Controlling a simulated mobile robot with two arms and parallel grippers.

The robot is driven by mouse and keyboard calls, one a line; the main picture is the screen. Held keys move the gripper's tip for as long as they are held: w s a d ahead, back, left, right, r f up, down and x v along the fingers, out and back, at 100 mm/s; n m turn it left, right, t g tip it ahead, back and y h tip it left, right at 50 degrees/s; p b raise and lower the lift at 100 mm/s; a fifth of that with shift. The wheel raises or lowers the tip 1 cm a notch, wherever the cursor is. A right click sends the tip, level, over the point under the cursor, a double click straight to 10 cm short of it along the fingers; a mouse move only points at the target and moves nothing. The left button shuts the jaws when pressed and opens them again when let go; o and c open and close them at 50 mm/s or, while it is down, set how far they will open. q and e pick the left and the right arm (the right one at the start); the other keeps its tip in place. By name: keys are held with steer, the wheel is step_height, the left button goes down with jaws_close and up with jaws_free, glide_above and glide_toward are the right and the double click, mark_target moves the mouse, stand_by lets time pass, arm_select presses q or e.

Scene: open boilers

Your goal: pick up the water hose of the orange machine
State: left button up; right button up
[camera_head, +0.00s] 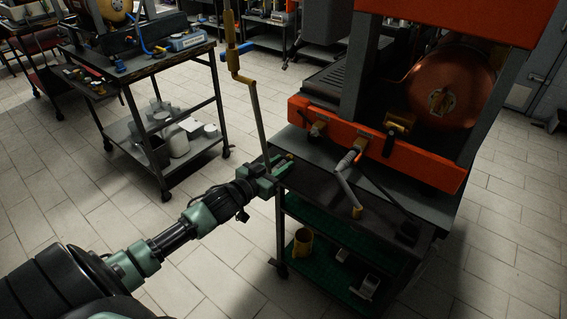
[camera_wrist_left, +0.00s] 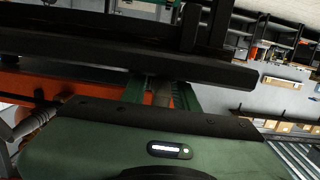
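The orange machine (camera_head: 372,152) stands on a dark cart at the right. A thin grey hose or pipe (camera_head: 258,115) with yellow joints comes down from the top of the head view. Its lower end meets my left gripper (camera_head: 274,168), beside the cart's corner. A second grey pipe with a brass end (camera_head: 345,187) hangs from the machine's front. In the left wrist view my left fingers (camera_wrist_left: 162,92) stand a little apart, with a brownish-grey piece between them. I cannot tell whether they grip it. My right gripper is not in view.
The cart's dark top (camera_head: 310,168) lies just right of my left gripper; its green lower shelf (camera_head: 325,240) holds a few small items. Another cart (camera_head: 150,70) with tools and containers stands at the left. Tiled floor between the carts is free.

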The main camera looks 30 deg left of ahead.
mark_target(281, 163)
arm_select(q)
jaws_close()
step_height(281, 163, up, 20)
steer(key=b, duration=0.1)
stand_by(0.4)
steer(key=shift+c, duration=2)
jaws_free()
steer(key=shift+f, duration=0.1)
jaws_close()
